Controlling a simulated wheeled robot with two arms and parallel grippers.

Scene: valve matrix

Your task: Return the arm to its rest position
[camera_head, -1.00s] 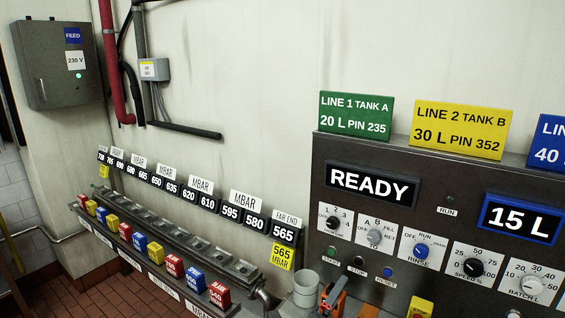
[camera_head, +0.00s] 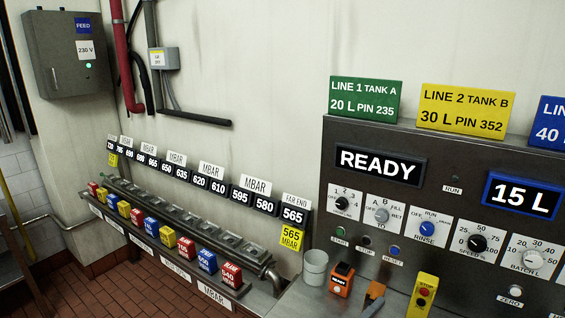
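Neither of my arms nor grippers can be made out in the head view now. A control panel (camera_head: 445,190) stands at the right with a READY display (camera_head: 380,164) and a blue-framed 15 L display (camera_head: 521,196). On the ledge below it are a grey cup (camera_head: 315,267), an orange device with a dark top (camera_head: 341,280), an orange and grey tool (camera_head: 372,298) cut by the lower edge, and a yellow box with a red button (camera_head: 423,294).
A row of coloured blocks, with a red one (camera_head: 230,276) at the near end, lines a rail along the wall at left. Pressure signs (camera_head: 265,207) hang above it. A grey FEED box (camera_head: 67,52) and pipes are on the back wall. Red tiled floor (camera_head: 110,297) shows lower left.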

